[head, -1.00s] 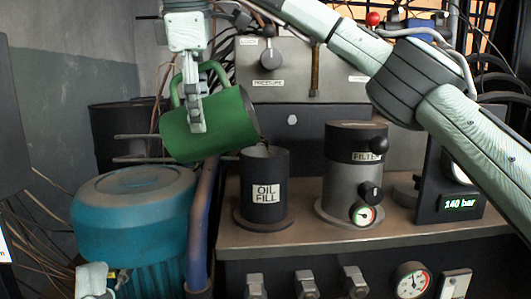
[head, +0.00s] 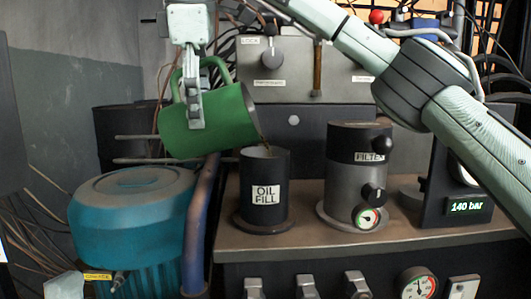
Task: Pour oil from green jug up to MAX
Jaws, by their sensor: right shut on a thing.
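The green jug (head: 225,125) is tilted to the right, its mouth just above and left of the dark cylinder labelled OIL FILL (head: 264,170). A small brown streak of oil (head: 263,141) shows at its lip, above the cylinder's opening. My right gripper (head: 195,112) is shut on the jug near its handle side, coming down from above. The oil level inside the cylinder and any MAX mark are hidden. My left gripper's fingers do not show.
A grey FILTER canister (head: 345,190) with knobs and a gauge stands right of the filler. A blue motor (head: 132,205) stands below left of the jug. A 140 bar display (head: 467,207) is at right. Several levers line the bench front.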

